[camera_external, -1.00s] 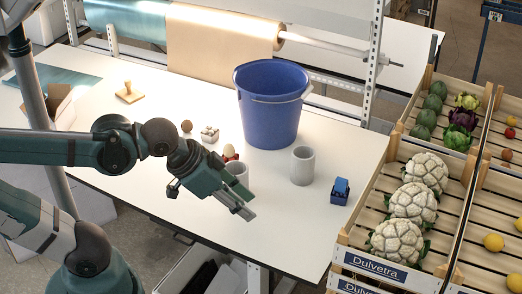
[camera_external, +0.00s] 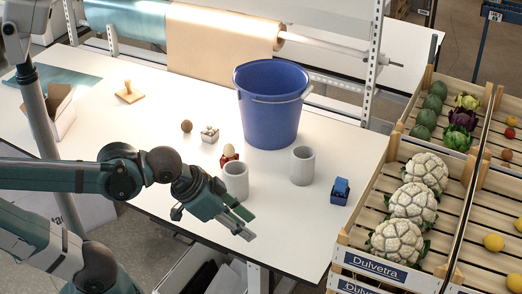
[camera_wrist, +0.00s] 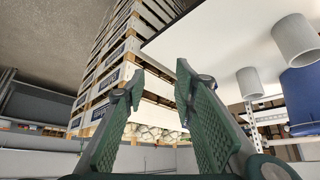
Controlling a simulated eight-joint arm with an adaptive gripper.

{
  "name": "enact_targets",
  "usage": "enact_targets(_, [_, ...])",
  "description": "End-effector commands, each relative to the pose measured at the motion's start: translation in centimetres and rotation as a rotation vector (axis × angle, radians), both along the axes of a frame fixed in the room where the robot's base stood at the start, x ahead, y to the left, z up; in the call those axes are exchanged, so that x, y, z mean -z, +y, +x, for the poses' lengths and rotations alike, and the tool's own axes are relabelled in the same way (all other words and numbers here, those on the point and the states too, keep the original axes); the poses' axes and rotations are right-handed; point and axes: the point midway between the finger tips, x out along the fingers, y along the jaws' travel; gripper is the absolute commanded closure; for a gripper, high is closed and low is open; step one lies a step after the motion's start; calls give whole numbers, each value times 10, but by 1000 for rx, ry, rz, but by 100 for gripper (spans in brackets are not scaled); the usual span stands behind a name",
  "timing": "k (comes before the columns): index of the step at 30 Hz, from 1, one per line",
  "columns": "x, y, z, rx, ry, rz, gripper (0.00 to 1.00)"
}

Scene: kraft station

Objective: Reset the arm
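My gripper (camera_external: 243,224) hangs over the front edge of the white table (camera_external: 130,134) in the external view, in front of a grey cup. In the wrist view its two green fingers (camera_wrist: 158,92) stand apart with nothing between them. My arm reaches in from the left, with the forearm roughly level and the gripper tilted down to the right.
The table holds a blue bucket (camera_external: 268,112), two grey cups (camera_external: 235,182) (camera_external: 302,167), an egg in a red holder (camera_external: 229,153), a brown ball (camera_external: 186,126), a small blue box (camera_external: 340,192) and a wooden stamp (camera_external: 129,93). Vegetable crates (camera_external: 372,266) stand at the right.

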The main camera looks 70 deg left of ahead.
Motion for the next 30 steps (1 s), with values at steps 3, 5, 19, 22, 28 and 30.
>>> enact_targets(3, [22,0,0,0,0,0,72])
enact_targets(5, [27,0,0,0,0,0,72])
enact_targets(19, [35,0,0,0,0,0,72])
enact_targets(22, [35,0,0,0,0,0,72])
enact_targets(28, [35,0,0,0,0,0,72])
enact_targets(30, [35,0,0,0,0,0,72])
